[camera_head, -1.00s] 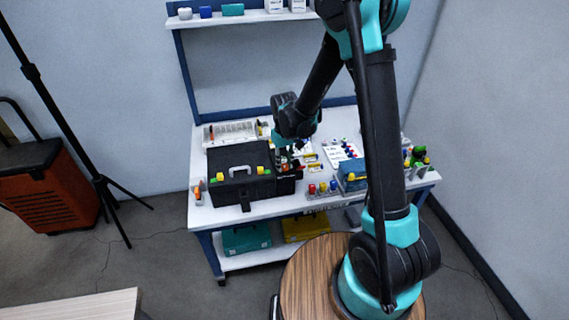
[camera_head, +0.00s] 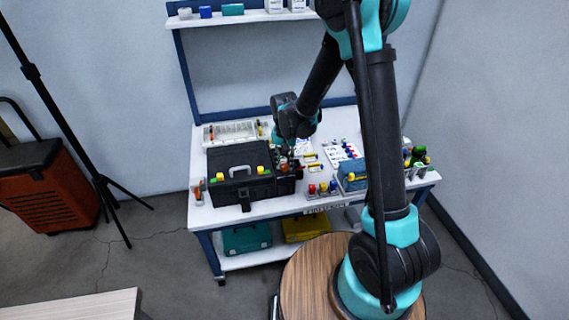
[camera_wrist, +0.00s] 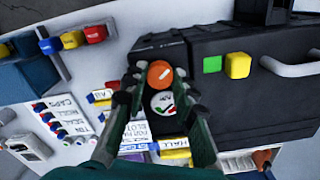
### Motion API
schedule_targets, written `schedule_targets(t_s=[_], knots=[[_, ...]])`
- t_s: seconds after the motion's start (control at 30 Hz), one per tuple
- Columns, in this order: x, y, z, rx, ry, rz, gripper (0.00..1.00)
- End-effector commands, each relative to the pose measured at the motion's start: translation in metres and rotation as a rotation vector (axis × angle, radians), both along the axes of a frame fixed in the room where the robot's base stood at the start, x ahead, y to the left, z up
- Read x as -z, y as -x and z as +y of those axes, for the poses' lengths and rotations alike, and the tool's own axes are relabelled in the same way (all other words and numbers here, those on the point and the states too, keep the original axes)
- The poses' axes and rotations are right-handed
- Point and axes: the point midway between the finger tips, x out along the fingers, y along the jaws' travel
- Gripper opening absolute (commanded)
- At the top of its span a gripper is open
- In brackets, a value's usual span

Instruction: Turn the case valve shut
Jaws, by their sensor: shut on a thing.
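The black case (camera_head: 240,168) stands on the left half of the workbench, with a green and a yellow square on its lid. In the wrist view, the case (camera_wrist: 215,75) fills the right side. A round orange valve knob (camera_wrist: 160,74) is on the small black block at its side. A white round gauge (camera_wrist: 162,103) with a red and green scale sits next to the knob. My gripper (camera_wrist: 156,78) has a finger on each side of the knob and is shut on it. In the head view, my gripper (camera_head: 287,150) reaches down at the case's right side.
Small coloured cylinders (camera_head: 322,188) and a blue box (camera_head: 353,178) stand right of the case. A clear tray (camera_head: 231,131) lies behind it. Labelled cards (camera_head: 342,152) lie at the back right. Teal (camera_head: 246,238) and yellow (camera_head: 305,227) boxes sit on the lower shelf.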

Motion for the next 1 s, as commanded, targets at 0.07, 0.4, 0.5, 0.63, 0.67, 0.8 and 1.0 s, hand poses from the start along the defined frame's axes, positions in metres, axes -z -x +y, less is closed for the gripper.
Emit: schedule_targets(t_s=[0.07,0.4,0.5,0.63,0.67,0.8,1.0], knots=[[-0.0001,-0.0004,0.0002,0.008,0.0,-0.001,0.0],[-0.0001,-0.0003,0.0001,0.013,0.0,0.0,0.0],[-0.0001,-0.0003,0.0001,0.012,0.0,0.0,0.32],[-0.0001,-0.0002,0.0001,0.012,0.0,0.0,0.48],[-0.0001,-0.0002,0.0001,0.012,0.0,0.0,0.48],[0.0,-0.0001,0.0001,0.012,0.0,0.0,0.48],[-0.0037,-0.0001,0.0001,0.012,0.0,0.0,0.48]])
